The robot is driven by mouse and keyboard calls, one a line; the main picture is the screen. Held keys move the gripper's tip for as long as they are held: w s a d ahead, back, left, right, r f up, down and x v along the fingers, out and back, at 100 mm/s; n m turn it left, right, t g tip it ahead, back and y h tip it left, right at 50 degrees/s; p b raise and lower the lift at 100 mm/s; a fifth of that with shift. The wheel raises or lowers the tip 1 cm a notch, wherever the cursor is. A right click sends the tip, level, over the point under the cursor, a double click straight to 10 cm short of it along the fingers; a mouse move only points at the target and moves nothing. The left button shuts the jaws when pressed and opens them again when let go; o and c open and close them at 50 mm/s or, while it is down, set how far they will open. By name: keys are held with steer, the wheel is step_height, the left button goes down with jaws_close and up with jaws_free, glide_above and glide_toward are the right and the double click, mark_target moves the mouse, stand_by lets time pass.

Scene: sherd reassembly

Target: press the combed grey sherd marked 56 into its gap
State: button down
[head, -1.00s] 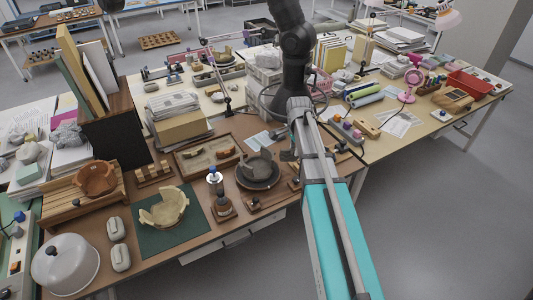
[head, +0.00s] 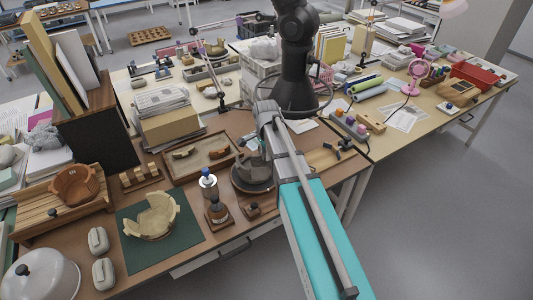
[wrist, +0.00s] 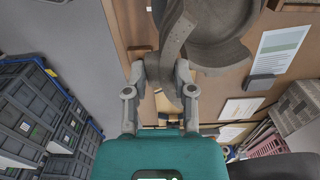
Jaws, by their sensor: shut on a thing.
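The combed grey sherd (wrist: 173,34) is held between the two fingers of my gripper (wrist: 161,74) in the wrist view. Its number is not readable. The grey vessel (wrist: 222,28) lies just ahead and to the right of the sherd; I cannot tell whether they touch. In the head view the grey vessel (head: 249,165) stands on a dark round stand (head: 248,188), its right side partly covered by my arm. My gripper and the sherd are hidden behind the arm there. The gap cannot be made out clearly.
A tray of sherds (head: 183,169) lies left of the vessel. A pale pot (head: 152,218) sits on a green mat (head: 188,239) farther left. Dark crates (wrist: 40,110) show in the wrist view.

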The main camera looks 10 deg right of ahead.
steer(key=shift+f+b, duration=0.3)
steer(key=shift+w+f+b, duration=0.15)
steer(key=shift+f+b, duration=1.75)
steer(key=shift+w+f+b, duration=0.1)
steer(key=shift+f+b, duration=1.75)
steer(key=shift+f, duration=0.05)
steer(key=shift+w+a+f, duration=0.1)
steer(key=shift+w+a, duration=0.05)
steer(key=shift+w, duration=0.1)
steer(key=shift+f+b, duration=0.3)
steer(key=shift+b, duration=0.2)
stand_by(1.8)
steer(key=shift+c, duration=2.3)
jaws_free()
steer(key=shift+o, duration=0.5)
steer(key=shift+r, duration=0.15)
